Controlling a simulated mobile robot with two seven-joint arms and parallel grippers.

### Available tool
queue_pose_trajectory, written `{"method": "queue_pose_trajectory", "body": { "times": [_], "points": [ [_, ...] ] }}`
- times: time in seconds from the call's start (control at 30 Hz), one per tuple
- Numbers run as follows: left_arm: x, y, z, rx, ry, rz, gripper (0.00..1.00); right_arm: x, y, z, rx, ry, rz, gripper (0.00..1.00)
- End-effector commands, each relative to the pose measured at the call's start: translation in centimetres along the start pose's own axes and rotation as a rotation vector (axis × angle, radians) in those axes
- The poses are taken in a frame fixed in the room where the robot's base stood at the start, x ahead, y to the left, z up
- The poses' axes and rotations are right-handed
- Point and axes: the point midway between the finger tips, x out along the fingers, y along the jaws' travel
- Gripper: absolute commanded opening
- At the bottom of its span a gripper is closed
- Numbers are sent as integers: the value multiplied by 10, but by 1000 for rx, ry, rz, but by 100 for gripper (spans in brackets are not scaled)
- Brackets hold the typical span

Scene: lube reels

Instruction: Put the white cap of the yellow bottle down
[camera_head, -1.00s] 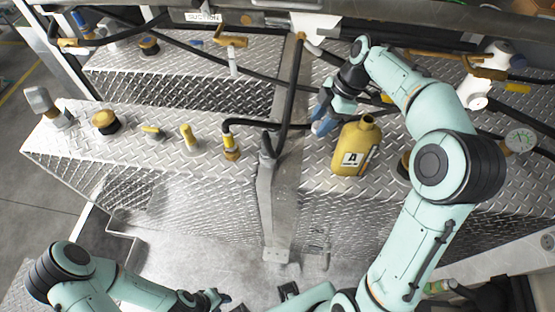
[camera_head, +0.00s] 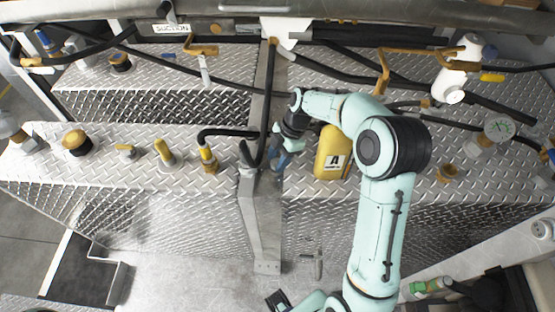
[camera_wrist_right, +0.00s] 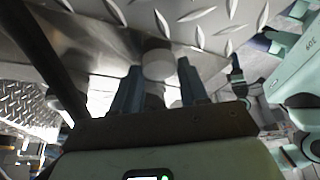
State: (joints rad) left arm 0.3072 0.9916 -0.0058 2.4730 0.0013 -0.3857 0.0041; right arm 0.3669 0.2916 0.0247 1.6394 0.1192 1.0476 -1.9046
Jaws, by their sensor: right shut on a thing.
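The yellow bottle (camera_head: 331,168) with an "A" label stands upright on the right diamond-plate deck (camera_head: 320,205) in the head view. My right arm covers its top. My right gripper (camera_head: 281,160) is just left of the bottle, low over the deck's left edge by the metal post. In the right wrist view, a round white cap (camera_wrist_right: 158,60) sits between the two blue-grey fingertips of this gripper (camera_wrist_right: 158,82), which is shut on it. Diamond plate shows close beyond the cap; I cannot tell whether they touch.
A metal post (camera_head: 257,215) and black hoses (camera_head: 267,90) stand left of my right gripper. Brass and yellow fittings (camera_head: 207,158) line the left deck.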

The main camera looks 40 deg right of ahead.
Motion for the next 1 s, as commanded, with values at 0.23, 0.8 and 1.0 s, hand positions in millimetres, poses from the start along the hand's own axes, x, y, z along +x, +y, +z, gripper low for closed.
{"method": "queue_pose_trajectory", "body": {
  "times": [0.23, 0.8, 1.0],
  "points": [
    [0, 0, 0, 0, 0, 0, 43, 8, 0, 4, 1, -1, 1, 15],
    [4, -2, 1, -1, -2, -1, 43, 12, 0, 5, 1, 0, 0, 69],
    [4, -2, 1, -1, -2, -1, 43, 11, 0, 5, 1, 0, 1, 69]
  ]
}}
